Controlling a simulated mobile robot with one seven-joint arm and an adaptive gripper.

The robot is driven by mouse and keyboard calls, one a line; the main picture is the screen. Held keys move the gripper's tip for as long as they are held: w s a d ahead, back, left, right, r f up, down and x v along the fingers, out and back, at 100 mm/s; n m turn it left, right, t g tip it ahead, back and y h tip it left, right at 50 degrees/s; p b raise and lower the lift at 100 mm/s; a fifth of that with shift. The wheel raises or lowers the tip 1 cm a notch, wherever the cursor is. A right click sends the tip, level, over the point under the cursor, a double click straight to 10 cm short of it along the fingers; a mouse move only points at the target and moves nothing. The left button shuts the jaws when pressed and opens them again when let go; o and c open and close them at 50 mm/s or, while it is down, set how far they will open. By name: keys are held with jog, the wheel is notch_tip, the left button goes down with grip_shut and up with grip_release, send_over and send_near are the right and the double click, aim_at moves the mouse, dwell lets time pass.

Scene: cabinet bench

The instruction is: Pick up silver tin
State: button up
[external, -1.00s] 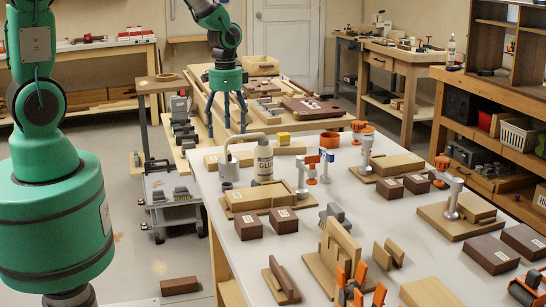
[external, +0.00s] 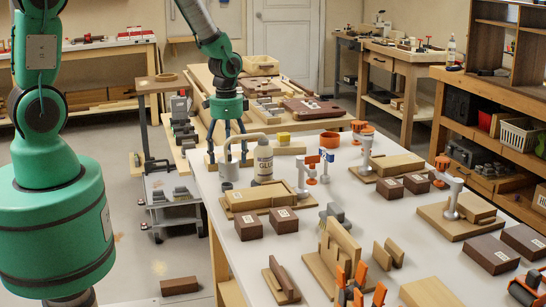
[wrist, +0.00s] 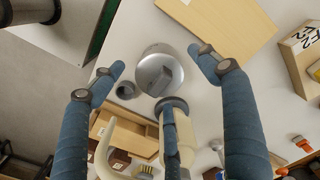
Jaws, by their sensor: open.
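The silver tin (wrist: 160,66) is a round, shiny metal thing with a grey block-like piece on top. In the wrist view it lies between the spread blue fingers of my gripper (wrist: 157,62), with gaps on both sides. The third finger is near its lower edge. In the external view my gripper (external: 228,158) points down at the table's far left corner, over the tin (external: 229,171), which is partly hidden by the fingers. The gripper is open and empty.
A small grey cylinder (wrist: 126,90) sits beside the tin. A wooden tray (external: 250,207) lies in front. The table edge is close on the left.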

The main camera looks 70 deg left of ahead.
aim_at(228, 168)
jog(key=shift+f+b, duration=0.85)
jog(key=shift+f, duration=1.75)
jog(key=c, duration=1.5)
